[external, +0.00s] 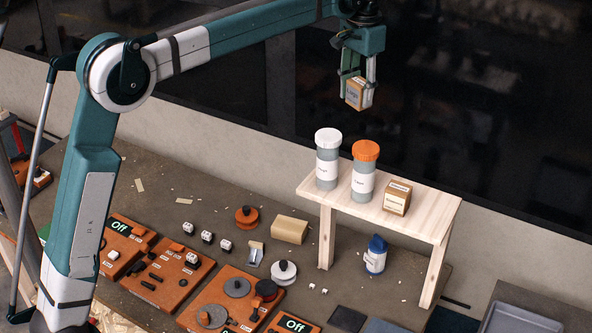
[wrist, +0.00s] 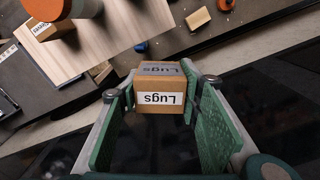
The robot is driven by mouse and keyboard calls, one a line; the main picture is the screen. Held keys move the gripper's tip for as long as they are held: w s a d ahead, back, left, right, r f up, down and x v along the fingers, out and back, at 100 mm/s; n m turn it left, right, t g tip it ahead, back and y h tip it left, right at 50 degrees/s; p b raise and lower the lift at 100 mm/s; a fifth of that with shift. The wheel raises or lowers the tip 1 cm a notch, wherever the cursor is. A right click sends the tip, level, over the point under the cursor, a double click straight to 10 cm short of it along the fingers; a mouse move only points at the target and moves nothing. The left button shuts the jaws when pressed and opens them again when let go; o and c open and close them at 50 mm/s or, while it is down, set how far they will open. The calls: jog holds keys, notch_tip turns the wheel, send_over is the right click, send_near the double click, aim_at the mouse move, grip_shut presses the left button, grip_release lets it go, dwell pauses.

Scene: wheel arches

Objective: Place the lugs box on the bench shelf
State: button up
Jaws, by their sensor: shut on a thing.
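The lugs box (wrist: 160,90) is a small brown cardboard box with white "Lugs" labels, upside down in the wrist view. My gripper (external: 357,88) is shut on the lugs box, which also shows between its fingers in the external view (external: 355,94). It holds the box in the air, above and behind the bench shelf. The bench shelf (external: 425,219) is a pale wooden plank on legs, standing on the bench. In the wrist view the shelf (wrist: 95,50) lies beyond the box, at the upper left, and the box is clear of it.
On the shelf stand a white-capped jar (external: 327,160), an orange-capped jar (external: 364,172) and another cardboard box (external: 397,197) at their right. Shelf top is bare right of that box. A blue-capped bottle (external: 375,256) stands below. Orange trays (external: 160,262) with parts fill the bench front.

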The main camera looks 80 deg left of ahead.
jog(key=w+d+m+p, duration=0.1)
jog(key=w+d, duration=0.2)
jog(key=d, duration=0.5)
jog(key=w+d+m+p, duration=0.1)
jog(key=w+d+p, duration=0.15)
jog(key=d, duration=0.55)
jog(key=m+p, duration=0.2)
send_over(429, 221)
notch_tip(429, 221, down, 5)
jog(key=shift+f, duration=0.1)
jog(key=shift+f+p, duration=0.5)
jog(key=shift+f, duration=2.3)
jog(key=shift+f+p, duration=0.4)
jog(key=shift+f, duration=1.7)
jog(key=shift+f, duration=0.15)
